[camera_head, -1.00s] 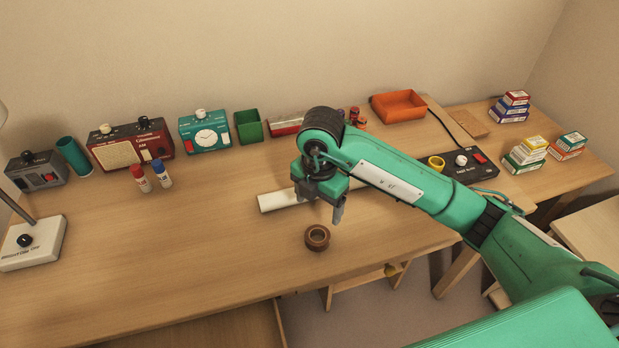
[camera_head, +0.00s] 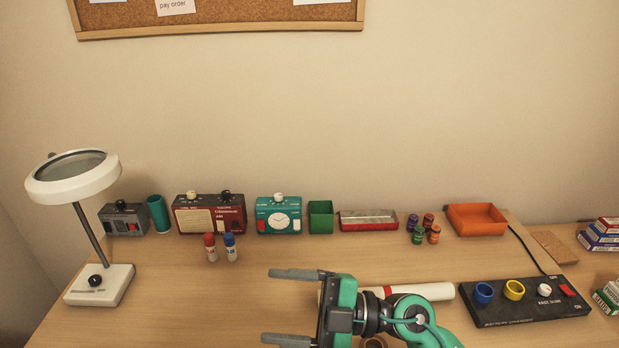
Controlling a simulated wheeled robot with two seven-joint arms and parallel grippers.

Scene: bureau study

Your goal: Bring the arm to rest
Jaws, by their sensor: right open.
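My right gripper (camera_head: 291,306) is at the bottom middle of the head view, above the desk. Its two grey fingers point left and stand wide apart, with only bare desk seen between them. The green wrist and forearm run off the bottom edge. A white roll (camera_head: 425,291) lies behind and to the right of the wrist, partly hidden by it. A brown tape ring (camera_head: 374,342) shows in part under the arm at the bottom edge. My left gripper is not in the view.
A magnifier lamp (camera_head: 99,284) stands at left. Two glue sticks (camera_head: 211,248) stand before the radio. A black switch panel (camera_head: 524,302) lies right. The desk's left middle is clear.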

